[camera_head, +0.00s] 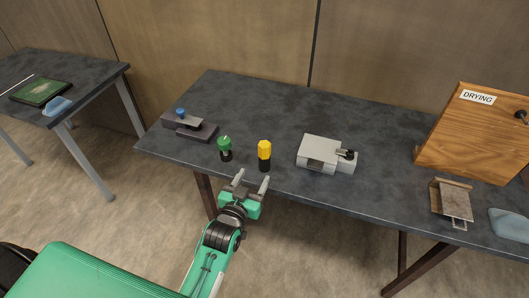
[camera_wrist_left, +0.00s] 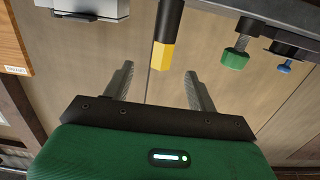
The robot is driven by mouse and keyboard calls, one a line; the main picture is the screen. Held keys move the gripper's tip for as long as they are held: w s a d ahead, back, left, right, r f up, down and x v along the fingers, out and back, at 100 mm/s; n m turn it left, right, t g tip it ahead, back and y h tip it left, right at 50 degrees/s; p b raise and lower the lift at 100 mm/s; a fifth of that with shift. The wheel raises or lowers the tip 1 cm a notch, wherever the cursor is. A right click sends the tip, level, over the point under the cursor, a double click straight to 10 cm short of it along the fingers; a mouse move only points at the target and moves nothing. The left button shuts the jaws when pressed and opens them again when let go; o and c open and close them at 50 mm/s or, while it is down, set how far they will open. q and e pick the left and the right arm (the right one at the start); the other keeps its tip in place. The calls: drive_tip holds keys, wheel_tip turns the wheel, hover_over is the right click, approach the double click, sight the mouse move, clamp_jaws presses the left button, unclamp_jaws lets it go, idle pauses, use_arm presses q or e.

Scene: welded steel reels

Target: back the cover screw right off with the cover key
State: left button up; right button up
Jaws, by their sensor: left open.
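A tool with a yellow hexagonal head (camera_head: 264,149) and black lower part stands upright near the front edge of the dark table. A shorter green-topped tool (camera_head: 224,143) stands to its left. I cannot tell which is the cover key. A grey metal block (camera_head: 319,150) with a black knob (camera_head: 347,154) lies to the right; whether that knob is the cover screw is unclear. My left gripper (camera_head: 251,180) is open and empty, just in front of the yellow-headed tool. In the left wrist view the yellow head (camera_wrist_left: 163,57) appears between the fingers, beyond the tips. My right gripper is not seen.
A dark fixture (camera_head: 203,133) with a blue knob (camera_head: 181,112) sits at the left of the table. A wooden board with a DRYING label (camera_head: 477,97), a small metal stand (camera_head: 455,201) and a pale blue item (camera_head: 510,223) are at the right. The table's back middle is clear.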

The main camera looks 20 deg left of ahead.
sight(266, 141)
use_arm(q)
drive_tip(key=shift+t, duration=0.3)
drive_tip(key=w+r+p, duration=0.1)
drive_tip(key=w, duration=0.3)
drive_tip(key=w+r, duration=0.1)
drive_tip(key=w, duration=0.4)
drive_tip(key=w+r+p, duration=0.1)
drive_tip(key=w, duration=0.3)
drive_tip(key=shift+w+p, duration=0.15)
drive_tip(key=shift+p, duration=0.2)
drive_tip(key=shift+w, duration=0.15)
drive_tip(key=shift+c, duration=0.7)
drive_tip(key=c, duration=1)
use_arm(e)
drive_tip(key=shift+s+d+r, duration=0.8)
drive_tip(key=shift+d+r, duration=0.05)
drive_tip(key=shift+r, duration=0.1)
